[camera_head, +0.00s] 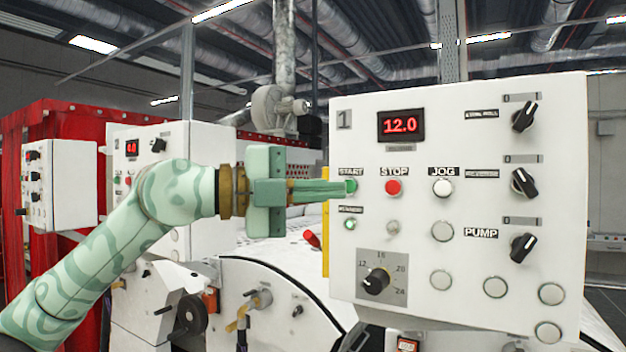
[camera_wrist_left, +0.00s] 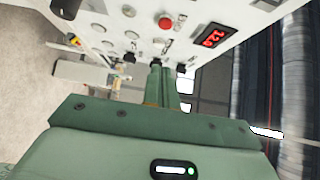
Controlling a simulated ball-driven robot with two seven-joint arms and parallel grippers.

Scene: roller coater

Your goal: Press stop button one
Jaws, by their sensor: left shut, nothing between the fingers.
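The white control panel (camera_head: 460,290) marked 1 stands at the right in the head view. Its red STOP button (camera_head: 393,187) sits under the STOP label, right of the green START button (camera_head: 351,186). My left gripper (camera_head: 343,189) is shut and empty, its fingertips pointing right at the panel's left side, by the START button. I cannot tell whether they touch it. The fingertips are apart from the STOP button. In the left wrist view the red STOP button (camera_wrist_left: 165,22) shows above the shut fingertips (camera_wrist_left: 168,68). My right gripper is not in view.
The panel also has a red display (camera_head: 401,125) reading 12.0, a white JOG button (camera_head: 442,187), a numbered dial (camera_head: 375,282) and several black knobs. A second panel (camera_head: 200,150) stands behind my left arm. A white roller machine (camera_head: 270,285) lies below the gripper.

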